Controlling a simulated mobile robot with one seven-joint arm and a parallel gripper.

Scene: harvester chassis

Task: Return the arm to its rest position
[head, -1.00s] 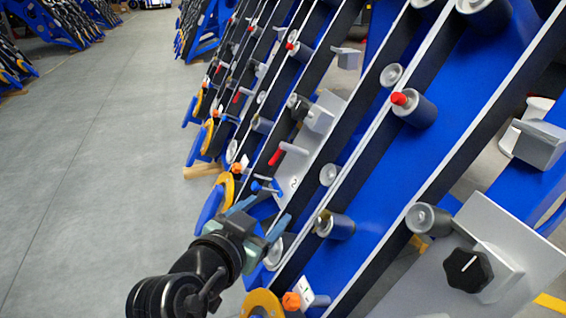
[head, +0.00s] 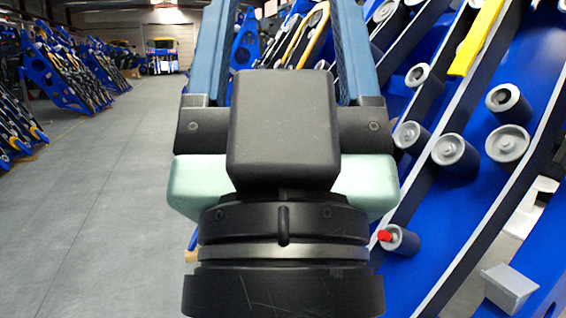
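My gripper (head: 285,25) is close in front of the head camera and fills the middle of the view. Its two blue fingers point up and stand wide apart, with nothing between them; their tips reach the top edge of the picture. The dark wrist (head: 283,250) and the pale green gripper body (head: 195,185) show below the fingers. The gripper hides part of the floor and of the chassis behind it.
A blue harvester chassis (head: 535,235) with slanted dark rails and grey rollers (head: 508,143) stands close on the right. A yellow strip (head: 475,38) lies along one rail. The grey floor (head: 95,215) on the left is clear. More blue chassis (head: 60,75) stand far left.

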